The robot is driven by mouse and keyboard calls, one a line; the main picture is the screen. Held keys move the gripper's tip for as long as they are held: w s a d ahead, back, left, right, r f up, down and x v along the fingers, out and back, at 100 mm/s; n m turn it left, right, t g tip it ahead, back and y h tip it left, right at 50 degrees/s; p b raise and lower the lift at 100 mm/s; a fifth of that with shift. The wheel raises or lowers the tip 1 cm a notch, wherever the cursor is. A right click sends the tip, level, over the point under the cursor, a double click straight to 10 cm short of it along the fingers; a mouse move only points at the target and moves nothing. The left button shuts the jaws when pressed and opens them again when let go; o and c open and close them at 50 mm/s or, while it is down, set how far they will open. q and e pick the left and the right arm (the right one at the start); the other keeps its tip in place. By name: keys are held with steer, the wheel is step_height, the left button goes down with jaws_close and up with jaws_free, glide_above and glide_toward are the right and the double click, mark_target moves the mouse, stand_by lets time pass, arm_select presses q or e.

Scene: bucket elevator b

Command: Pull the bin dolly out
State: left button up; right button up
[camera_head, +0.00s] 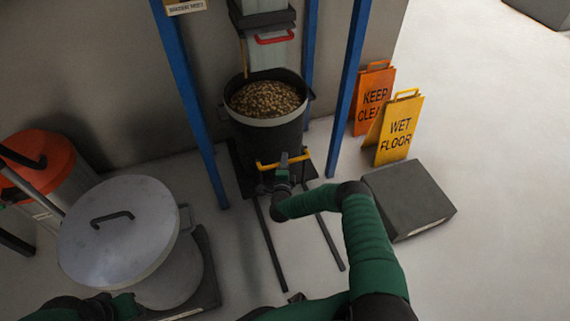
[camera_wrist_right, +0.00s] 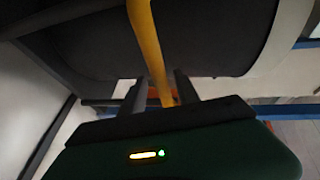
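The bin dolly is a low dark platform (camera_head: 243,178) with a yellow handle (camera_head: 268,165) at its front. It carries a dark bin (camera_head: 270,135) with a pale rim, full of brown pellets. The dolly stands between blue posts, at the far end of two dark floor rails. My right gripper (camera_head: 284,168) is at the yellow handle. In the right wrist view, the yellow bar (camera_wrist_right: 147,45) runs between the two fingers (camera_wrist_right: 160,92), with gaps beside it, so the gripper looks open around the bar. My left gripper does not show; only parts of my left arm do.
Two dark rails (camera_head: 272,245) run from the dolly toward me over clear floor. A large grey lidded drum (camera_head: 118,235) stands left, with an orange-topped bin (camera_head: 40,160) behind. A grey block (camera_head: 410,198) and orange and yellow signs (camera_head: 398,130) stand right. A chute (camera_head: 268,55) hangs above the bin.

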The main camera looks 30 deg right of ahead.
steer(key=b+x, duration=0.1)
steer(key=x, duration=0.2)
steer(key=shift+w+a+r, duration=0.1)
steer(key=shift+a, duration=0.1)
steer(key=shift+c, duration=0.4)
steer(key=c, duration=0.7)
jaws_close()
steer(key=shift+a, duration=0.1)
